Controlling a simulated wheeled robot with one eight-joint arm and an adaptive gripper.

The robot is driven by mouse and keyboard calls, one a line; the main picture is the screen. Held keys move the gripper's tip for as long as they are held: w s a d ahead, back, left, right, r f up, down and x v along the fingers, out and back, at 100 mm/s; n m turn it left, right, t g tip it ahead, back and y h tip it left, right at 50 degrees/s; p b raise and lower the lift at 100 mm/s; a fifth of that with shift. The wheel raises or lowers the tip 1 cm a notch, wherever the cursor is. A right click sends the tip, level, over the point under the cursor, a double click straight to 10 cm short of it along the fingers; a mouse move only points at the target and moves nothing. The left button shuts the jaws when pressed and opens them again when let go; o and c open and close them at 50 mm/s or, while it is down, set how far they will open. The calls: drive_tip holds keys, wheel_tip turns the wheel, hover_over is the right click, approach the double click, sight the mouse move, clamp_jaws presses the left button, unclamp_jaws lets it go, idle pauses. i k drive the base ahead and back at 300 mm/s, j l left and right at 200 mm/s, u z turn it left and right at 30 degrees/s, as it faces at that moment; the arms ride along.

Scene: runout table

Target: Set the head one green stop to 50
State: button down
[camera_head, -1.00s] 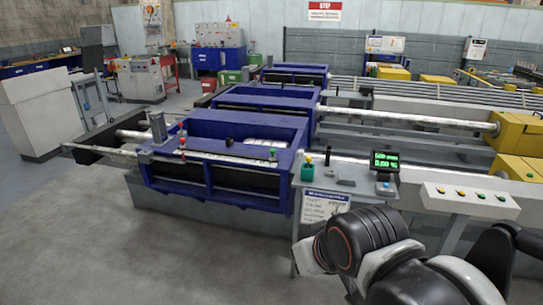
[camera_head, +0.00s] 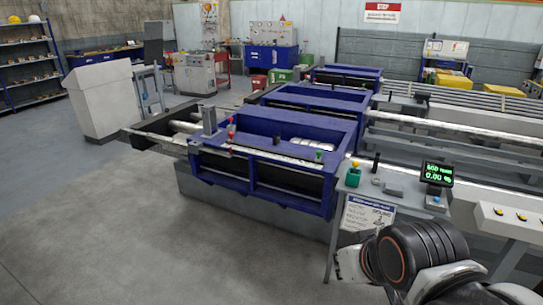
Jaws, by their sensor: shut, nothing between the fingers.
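The nearest blue head (camera_head: 270,130) stands on a grey base in the middle of the head camera view. A pale rail (camera_head: 265,155) runs along its near upper edge. A small green stop (camera_head: 319,155) sits on this rail near its right end. A red stop (camera_head: 230,148) sits further left, with another red knob (camera_head: 231,131) behind it. Any scale marks are too small to read. Only a black and white part of my arm (camera_head: 425,255) shows at the lower right; my gripper is not in view.
A small stand with a teal box (camera_head: 353,177) and a green-lit display (camera_head: 438,174) is to the right of the head. A button panel (camera_head: 510,218) is at the right edge. Grey floor (camera_head: 110,230) is clear at the left front.

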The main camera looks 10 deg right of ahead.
sight(319, 153)
drive_tip(key=i+l, duration=0.3)
drive_tip(key=i, duration=0.2)
drive_tip(key=i+l, duration=0.35)
drive_tip(key=i, duration=0.15)
drive_tip(key=i+l, duration=0.3)
drive_tip(key=i, duration=0.25)
drive_tip(key=i+l, duration=0.35)
drive_tip(key=i, duration=0.15)
drive_tip(key=u, duration=0.05)
